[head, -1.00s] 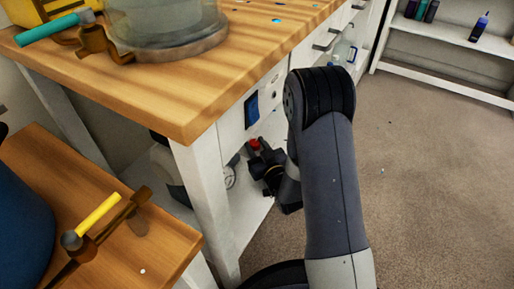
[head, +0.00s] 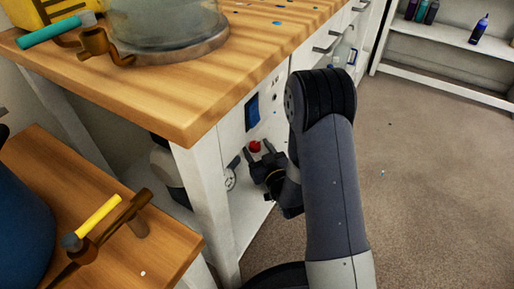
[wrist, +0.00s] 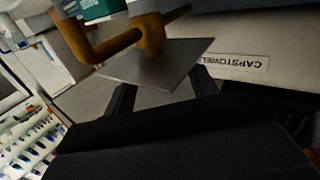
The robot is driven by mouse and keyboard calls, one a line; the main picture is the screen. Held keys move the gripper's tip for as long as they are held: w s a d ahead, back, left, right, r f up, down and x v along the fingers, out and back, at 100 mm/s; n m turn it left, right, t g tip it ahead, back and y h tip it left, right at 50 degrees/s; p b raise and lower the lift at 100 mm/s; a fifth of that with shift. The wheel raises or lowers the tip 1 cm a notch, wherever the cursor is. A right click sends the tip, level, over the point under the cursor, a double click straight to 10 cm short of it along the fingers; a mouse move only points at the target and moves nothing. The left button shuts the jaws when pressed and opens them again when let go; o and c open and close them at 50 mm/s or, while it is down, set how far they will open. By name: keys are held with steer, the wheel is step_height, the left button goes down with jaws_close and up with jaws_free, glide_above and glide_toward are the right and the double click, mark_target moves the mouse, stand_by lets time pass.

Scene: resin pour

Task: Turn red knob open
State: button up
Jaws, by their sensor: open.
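The small red knob (head: 254,147) sits on the white front under the wooden bench in the head view, below a blue panel. My gripper (head: 257,154) is in front of it, fingers apart, one on each side of the knob as seen from here. I cannot tell whether they touch it. In the wrist view my open fingers (wrist: 163,95) show beside a grey plate, and the knob cannot be made out there.
A round gauge (head: 231,178) is just left of my gripper, near the white bench leg (head: 207,205). A teal-handled valve (head: 55,30) is on the bench. A yellow-handled valve (head: 98,215) is on the lower bench.

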steer(key=p+v, duration=0.1)
steer(key=v, duration=0.9)
steer(key=b+x, duration=0.1)
steer(key=x, duration=0.9)
steer(key=shift+w+a, duration=0.1)
steer(key=shift+w, duration=0.05)
steer(key=shift+w+r, duration=0.1)
steer(key=shift+w, duration=0.2)
steer(key=shift+y, duration=0.3)
